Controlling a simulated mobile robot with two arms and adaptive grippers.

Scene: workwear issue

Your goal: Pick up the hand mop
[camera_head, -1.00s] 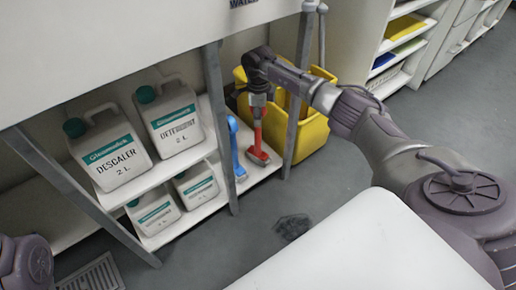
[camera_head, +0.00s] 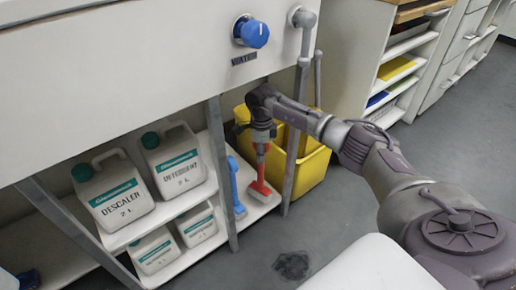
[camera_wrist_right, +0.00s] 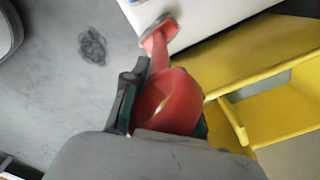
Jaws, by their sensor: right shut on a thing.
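The red hand mop (camera_head: 260,187) has a red handle and a flat head. It is upright at the right end of the lower shelf, beside a blue tool of similar shape (camera_head: 236,190). My right gripper (camera_head: 262,138) is shut on the upper part of its handle. In the right wrist view, the fingers (camera_wrist_right: 166,105) close around the wide red handle end (camera_wrist_right: 168,100), and the head (camera_wrist_right: 158,28) is by the white shelf edge. I cannot tell whether the head touches the shelf. My left gripper is not in view.
A yellow bucket (camera_head: 313,171) stands just right of the gripper, behind a grey leg (camera_head: 293,168). White jugs, including a descaler jug (camera_head: 113,190), fill the shelves to the left. The counter front with a blue knob (camera_head: 254,33) overhangs. The floor in front is clear.

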